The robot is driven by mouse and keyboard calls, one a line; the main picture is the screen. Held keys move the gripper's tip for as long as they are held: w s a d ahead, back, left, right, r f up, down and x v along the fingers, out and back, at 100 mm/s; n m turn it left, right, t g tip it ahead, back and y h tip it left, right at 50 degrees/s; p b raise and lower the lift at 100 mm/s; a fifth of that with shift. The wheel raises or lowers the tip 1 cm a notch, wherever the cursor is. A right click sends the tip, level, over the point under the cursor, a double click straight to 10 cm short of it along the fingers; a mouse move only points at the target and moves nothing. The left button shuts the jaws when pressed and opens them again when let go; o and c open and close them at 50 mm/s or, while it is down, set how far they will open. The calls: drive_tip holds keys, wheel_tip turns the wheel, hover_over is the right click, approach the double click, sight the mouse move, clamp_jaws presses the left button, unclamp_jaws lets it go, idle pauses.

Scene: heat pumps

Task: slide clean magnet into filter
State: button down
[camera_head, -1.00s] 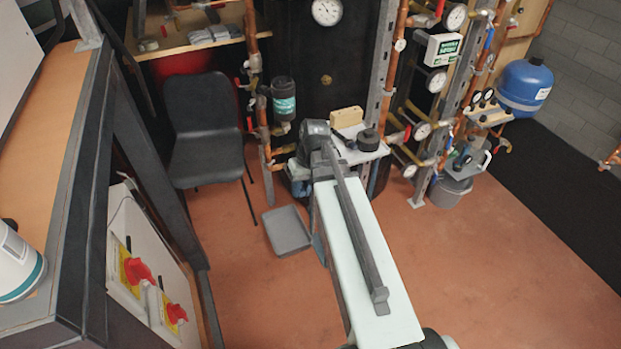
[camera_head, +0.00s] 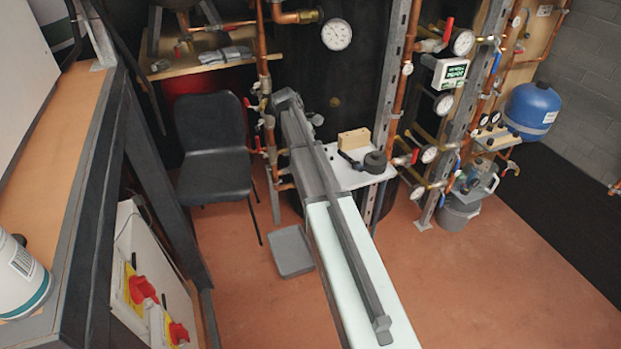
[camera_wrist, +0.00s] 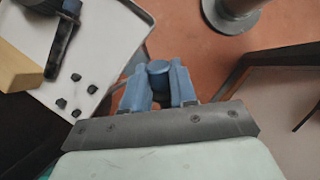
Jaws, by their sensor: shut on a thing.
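In the wrist view my gripper (camera_wrist: 159,92) has blue fingers closed on a small blue-grey, round-topped piece (camera_wrist: 158,68), which looks like the magnet. Most of it is hidden between the fingers. In the head view my arm covers the gripper and the held piece. The filter, a black canister with a teal label in the earlier head view, is now almost wholly behind the end of my arm. I cannot tell the gap between the held piece and the filter.
A white shelf (camera_head: 335,178) right of my arm carries a tan block (camera_head: 353,139) and a black cap (camera_head: 375,162); several small black pieces (camera_wrist: 75,77) lie on it too. A black chair (camera_head: 212,150) stands left. A grey tray (camera_head: 292,251) lies on the floor. Copper pipes surround the area.

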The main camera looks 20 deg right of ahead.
drive_tip(key=w+r+n+t+h, duration=1)
drive_tip(key=w+r+n+h, duration=0.2)
drive_tip(key=w+r, duration=0.9)
drive_tip(key=shift+w+d+r+t+h, duration=0.3)
drive_tip(key=shift+w+d+r+t, duration=0.1)
drive_tip(key=shift+w, duration=1.7)
wheel_tip(320, 180, down, 7)
drive_tip(key=shift+f, duration=0.2)
idle(3.3)
